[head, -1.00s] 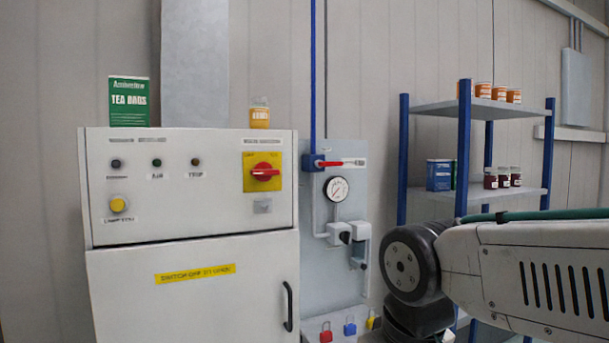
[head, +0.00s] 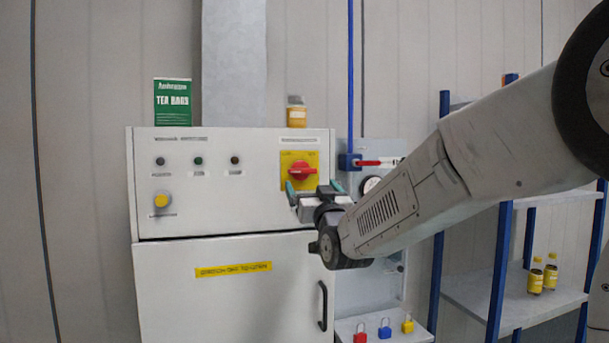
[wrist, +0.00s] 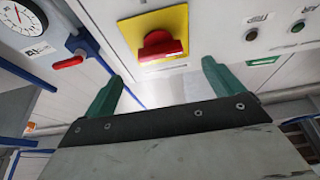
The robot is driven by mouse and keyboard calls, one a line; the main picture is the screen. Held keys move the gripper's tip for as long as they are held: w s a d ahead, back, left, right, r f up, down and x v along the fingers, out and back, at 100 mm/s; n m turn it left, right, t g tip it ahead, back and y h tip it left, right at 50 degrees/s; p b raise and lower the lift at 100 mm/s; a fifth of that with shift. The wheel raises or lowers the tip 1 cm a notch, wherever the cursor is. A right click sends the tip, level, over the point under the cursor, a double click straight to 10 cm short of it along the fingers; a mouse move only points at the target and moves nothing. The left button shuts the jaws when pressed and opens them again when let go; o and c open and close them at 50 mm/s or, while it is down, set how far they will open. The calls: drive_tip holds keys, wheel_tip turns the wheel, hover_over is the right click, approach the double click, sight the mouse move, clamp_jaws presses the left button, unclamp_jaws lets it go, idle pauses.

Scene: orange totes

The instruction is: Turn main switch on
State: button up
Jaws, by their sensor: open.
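The main switch (head: 302,171) is a red rotary handle on a yellow plate at the upper right of the white cabinet's panel. Its handle lies roughly horizontal in the head view. It also shows in the wrist view (wrist: 160,46), ahead of the fingers. My gripper (head: 314,187) is open and empty, with green fingertips just below the switch in the head view. In the wrist view my gripper's fingers (wrist: 160,85) stand apart, with the red handle beyond the gap between them. I see no contact with the handle.
The white cabinet (head: 230,290) carries a tea box (head: 173,102) and a small jar (head: 297,112) on top. A red valve lever (head: 372,162) and gauge stand to the right, also in the wrist view (wrist: 68,62). Padlocks (head: 384,328) lie below. A blue-post shelf (head: 500,240) stands right.

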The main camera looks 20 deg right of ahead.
sight(304, 173)
drive_tip(key=x, duration=0.7)
drive_tip(key=shift+w+r, duration=0.2)
drive_tip(key=shift+w, duration=0.1)
drive_tip(key=c, duration=1)
